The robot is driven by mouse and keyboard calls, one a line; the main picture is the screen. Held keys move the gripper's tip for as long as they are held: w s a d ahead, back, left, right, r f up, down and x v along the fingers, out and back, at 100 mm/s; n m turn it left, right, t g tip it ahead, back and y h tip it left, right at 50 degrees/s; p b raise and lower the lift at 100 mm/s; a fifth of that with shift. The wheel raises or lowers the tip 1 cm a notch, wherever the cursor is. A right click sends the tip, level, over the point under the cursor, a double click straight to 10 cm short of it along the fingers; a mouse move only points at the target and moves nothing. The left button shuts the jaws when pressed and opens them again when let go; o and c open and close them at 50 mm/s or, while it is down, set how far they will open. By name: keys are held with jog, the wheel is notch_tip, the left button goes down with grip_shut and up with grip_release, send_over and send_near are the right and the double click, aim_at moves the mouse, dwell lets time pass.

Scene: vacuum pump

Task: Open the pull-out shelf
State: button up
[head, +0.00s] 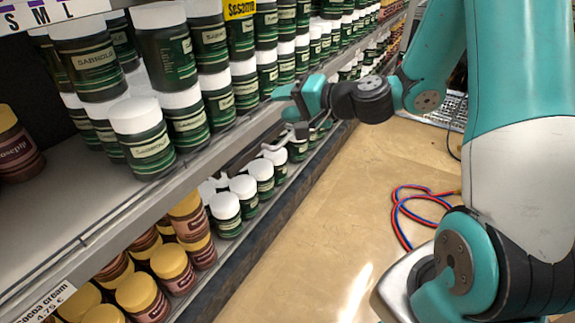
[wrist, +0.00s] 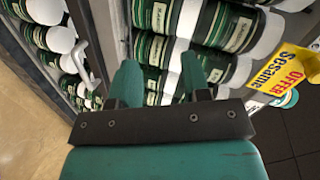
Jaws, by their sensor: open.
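The shelf with green-labelled, white-capped jars has a long grey front edge (head: 130,210). A pale handle-like bar shows by this edge, below my gripper in the head view, and more clearly in the wrist view (wrist: 88,66). Which shelf board the bar is fixed to is partly hidden. My gripper (head: 290,103) is at the shelf front, beside the jars. In the wrist view its two teal fingers (wrist: 160,72) are apart, with jars beyond them. The bar lies left of the fingers, not between them. I cannot tell whether the fingertips touch anything.
White-capped jars (head: 145,140) stand close to the upper shelf's edge. More jars stand on the lower shelf, including yellow-capped ones (head: 140,295). A yellow offer sign (wrist: 282,70) is right of the fingers. Red and blue hoses (head: 400,215) lie on the otherwise open floor (head: 320,230).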

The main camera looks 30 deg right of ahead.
aim_at(289, 139)
jog(key=w+d+f+m+t+h+b, duration=0.1)
jog(key=d+f+m+t+h+b, duration=0.2)
jog(key=d+f+b, duration=0.55)
jog(key=w+d+f+m+h+b, duration=0.1)
jog(key=d+f+m+h+b, duration=0.3)
jog(key=f, duration=0.7)
jog(key=shift+y, duration=0.6)
jog(key=shift+b+x, duration=1.45)
jog(key=shift+x, duration=7.1)
grip_shut()
